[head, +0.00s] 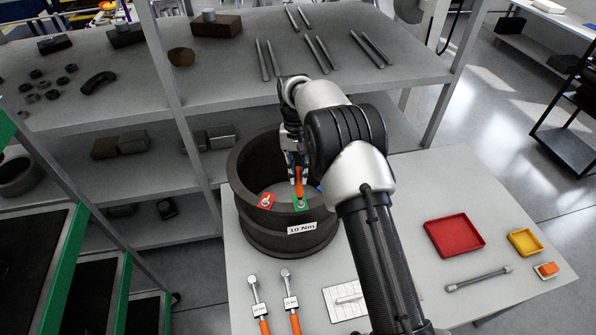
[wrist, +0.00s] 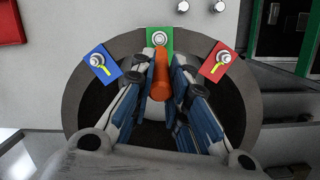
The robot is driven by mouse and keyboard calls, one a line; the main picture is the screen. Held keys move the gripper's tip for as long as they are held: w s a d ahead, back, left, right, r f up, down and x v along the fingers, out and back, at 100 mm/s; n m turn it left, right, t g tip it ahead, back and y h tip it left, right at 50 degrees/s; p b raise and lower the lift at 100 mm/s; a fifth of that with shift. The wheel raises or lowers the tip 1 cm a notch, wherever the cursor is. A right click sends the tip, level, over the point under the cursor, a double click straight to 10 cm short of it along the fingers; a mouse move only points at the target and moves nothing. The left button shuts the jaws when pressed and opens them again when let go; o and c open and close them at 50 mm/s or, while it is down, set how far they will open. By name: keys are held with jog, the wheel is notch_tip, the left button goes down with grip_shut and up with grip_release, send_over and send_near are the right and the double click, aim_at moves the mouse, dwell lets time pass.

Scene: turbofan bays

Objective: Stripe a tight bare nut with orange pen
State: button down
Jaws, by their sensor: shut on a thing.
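My gripper (head: 297,165) is shut on an orange pen (head: 299,187), pointing down inside a dark round casing (head: 262,232) labelled 10 Nm. In the wrist view the pen (wrist: 161,76) sits between the fingers. Its end is close to the nut (wrist: 159,39) on the green plate (wrist: 150,47); I cannot tell whether they touch. That nut shows no stripe. The nut (wrist: 97,59) on the blue plate (wrist: 92,74) and the nut (wrist: 223,57) on the red plate (wrist: 209,66) each have a yellow mark beside them.
Two orange-handled wrenches (head: 256,296) (head: 289,296) and a white pad (head: 338,306) lie in front of the casing. A red tray (head: 455,237), a yellow tray (head: 525,242), a grey bar (head: 479,279) and a small orange-topped box (head: 546,270) are at right. Shelving (head: 220,75) stands behind.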

notch_tip(320, 180, up, 6)
jog(key=w+p, duration=0.1)
jog(key=p, duration=0.4)
jog(key=shift+w+a, duration=0.2)
jog(key=shift+w, duration=0.2)
dwell(0.6)
